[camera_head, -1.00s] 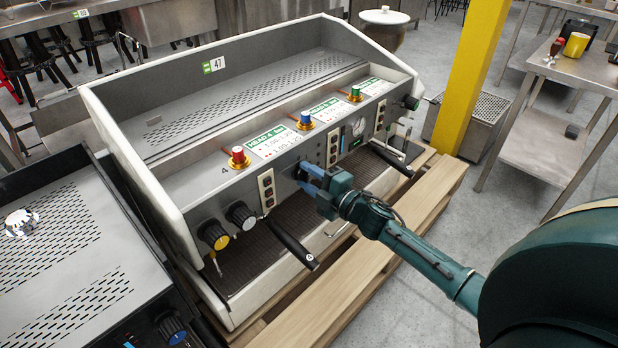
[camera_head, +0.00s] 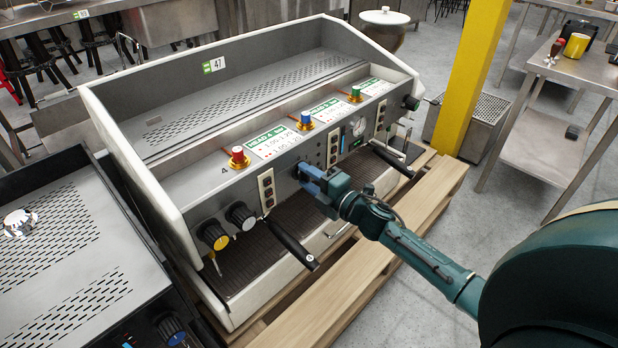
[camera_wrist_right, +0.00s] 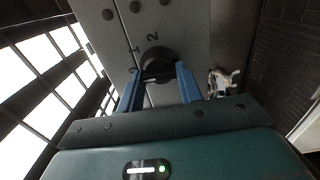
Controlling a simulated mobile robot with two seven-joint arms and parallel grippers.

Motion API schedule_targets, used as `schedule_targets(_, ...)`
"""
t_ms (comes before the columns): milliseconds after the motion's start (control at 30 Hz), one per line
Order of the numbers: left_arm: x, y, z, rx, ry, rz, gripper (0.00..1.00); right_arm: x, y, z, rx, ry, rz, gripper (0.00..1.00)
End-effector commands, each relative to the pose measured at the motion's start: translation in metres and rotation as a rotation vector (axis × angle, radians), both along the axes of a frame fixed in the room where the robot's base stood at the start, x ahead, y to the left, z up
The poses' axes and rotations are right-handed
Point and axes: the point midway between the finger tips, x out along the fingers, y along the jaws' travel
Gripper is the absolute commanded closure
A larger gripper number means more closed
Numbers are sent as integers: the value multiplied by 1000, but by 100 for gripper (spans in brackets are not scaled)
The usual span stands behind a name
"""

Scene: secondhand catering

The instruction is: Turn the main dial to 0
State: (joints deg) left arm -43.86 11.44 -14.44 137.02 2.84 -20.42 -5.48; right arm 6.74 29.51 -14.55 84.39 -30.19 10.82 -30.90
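The main dial (camera_wrist_right: 158,56) is a dark round knob on the grey front panel in the right wrist view. Printed digits 1 and 2 show beside it, with a further mark near the left fingertip that looks like 0. My right gripper (camera_wrist_right: 159,76) has its blue fingers on both sides of the knob and looks shut on it. Its pointer cannot be made out. In the head view my right gripper (camera_head: 311,178) is at the middle of the espresso machine's front panel (camera_head: 283,189), and the fingers mostly hide the dial. My left gripper is not in view.
A black-handled lever (camera_head: 292,243) juts out left of my gripper, another (camera_head: 391,159) right. The machine stands on a wooden pallet (camera_head: 318,296).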

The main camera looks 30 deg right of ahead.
Motion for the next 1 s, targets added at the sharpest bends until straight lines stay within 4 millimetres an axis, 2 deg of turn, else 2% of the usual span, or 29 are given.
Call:
schedule_targets(33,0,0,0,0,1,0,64,0,0,-1,-2,2,0,60)
schedule_targets(233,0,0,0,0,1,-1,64,0,0,0,1,1,0,44)
schedule_targets(567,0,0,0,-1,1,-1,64,-4,-2,0,2,2,0,43)
schedule_targets(767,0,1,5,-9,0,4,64,-33,-11,-1,1,6,0,43)
schedule_targets(1000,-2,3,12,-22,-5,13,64,-82,-28,-1,1,6,0,43)
